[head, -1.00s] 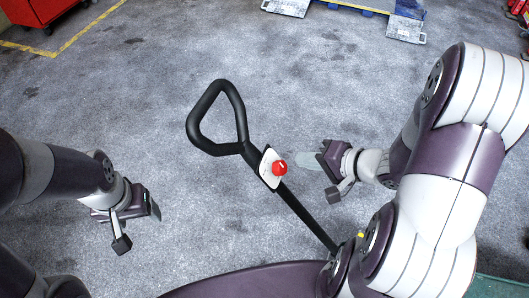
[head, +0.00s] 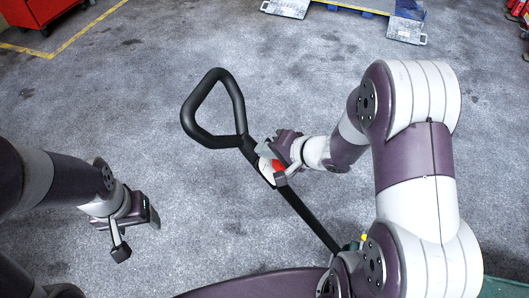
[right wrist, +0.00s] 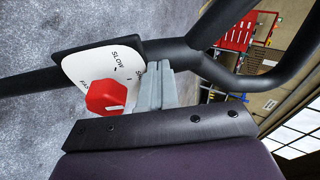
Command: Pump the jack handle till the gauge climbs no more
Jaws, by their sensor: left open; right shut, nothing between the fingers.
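The black jack handle (head: 237,105) ends in a triangular loop, and its shaft (head: 308,218) runs down to the right. A white plate (head: 266,171) below the loop carries a red knob (head: 279,168). In the right wrist view the plate (right wrist: 84,68) shows the word SLOW, and the knob (right wrist: 107,97) has a white mark. My right gripper (head: 268,151) is shut and empty, its grey fingertips (right wrist: 155,88) close beside the knob and in front of the plate. I cannot tell whether they touch. My left gripper (head: 152,214) is open and empty, well left of the shaft. I see no gauge.
The grey floor (head: 110,120) around the handle is clear. A red cabinet (head: 35,12) stands at the far left near a yellow floor line (head: 88,29). Metal ramp plates (head: 405,30) lie at the back.

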